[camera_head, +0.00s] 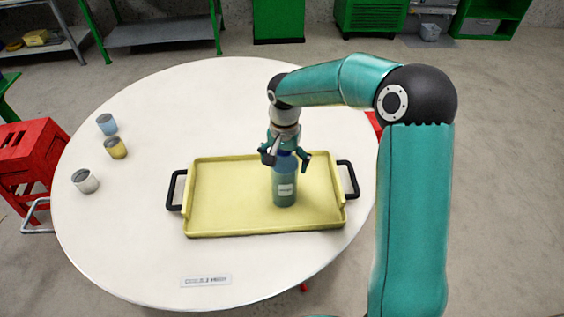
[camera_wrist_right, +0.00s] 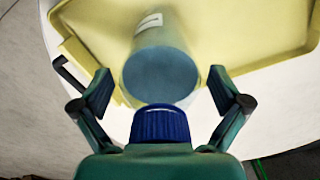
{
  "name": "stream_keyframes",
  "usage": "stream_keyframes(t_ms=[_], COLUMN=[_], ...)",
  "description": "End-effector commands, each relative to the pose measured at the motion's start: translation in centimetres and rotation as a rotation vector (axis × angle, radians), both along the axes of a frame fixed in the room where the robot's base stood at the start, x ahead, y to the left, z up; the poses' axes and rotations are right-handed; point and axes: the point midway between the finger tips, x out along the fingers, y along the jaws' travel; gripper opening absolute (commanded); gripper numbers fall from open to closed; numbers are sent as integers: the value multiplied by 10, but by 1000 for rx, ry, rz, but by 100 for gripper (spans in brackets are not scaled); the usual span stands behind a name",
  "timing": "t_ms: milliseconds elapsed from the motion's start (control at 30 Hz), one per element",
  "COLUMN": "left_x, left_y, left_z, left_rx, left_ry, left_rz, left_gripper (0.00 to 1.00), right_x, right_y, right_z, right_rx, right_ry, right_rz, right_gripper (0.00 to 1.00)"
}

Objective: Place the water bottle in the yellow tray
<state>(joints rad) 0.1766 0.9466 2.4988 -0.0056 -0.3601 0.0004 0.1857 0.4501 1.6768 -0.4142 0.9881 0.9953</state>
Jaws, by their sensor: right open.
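The water bottle (camera_head: 285,188) is blue-teal with a white label and stands upright inside the yellow tray (camera_head: 225,229), right of its middle. In the right wrist view the bottle (camera_wrist_right: 160,75) lies between the spread fingers, with its dark blue cap (camera_wrist_right: 160,124) close to the palm. The tray's floor also shows around it (camera_wrist_right: 240,35). My right gripper (camera_head: 285,160) is above the bottle, pointing down, its fingers open on either side of the bottle's top. In the wrist view, gaps show between the fingers and the bottle. My left gripper is not in view.
The tray has black handles (camera_head: 174,190) at both ends and rests on a round white table (camera_head: 130,240). A blue cup (camera_head: 107,124), a yellow cup (camera_head: 115,148) and a grey-white cup (camera_head: 85,181) stand at the left. A label (camera_head: 206,281) lies near the front.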

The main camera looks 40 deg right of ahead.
Motion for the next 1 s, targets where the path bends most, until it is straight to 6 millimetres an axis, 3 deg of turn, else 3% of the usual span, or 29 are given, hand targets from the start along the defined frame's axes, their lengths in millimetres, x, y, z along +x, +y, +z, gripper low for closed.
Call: stream_keyframes(t_ms=[267,700,1000], left_x=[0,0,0], left_y=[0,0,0], left_z=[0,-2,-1], left_rx=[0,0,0], left_ry=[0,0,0], left_rz=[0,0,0], left_gripper=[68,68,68], right_x=[1,1,1], right_y=[0,1,1], right_z=[12,94,120], right_rx=[0,0,1], right_ry=[-3,-6,-1], right_rz=[0,1,2], right_gripper=[99,99,99])
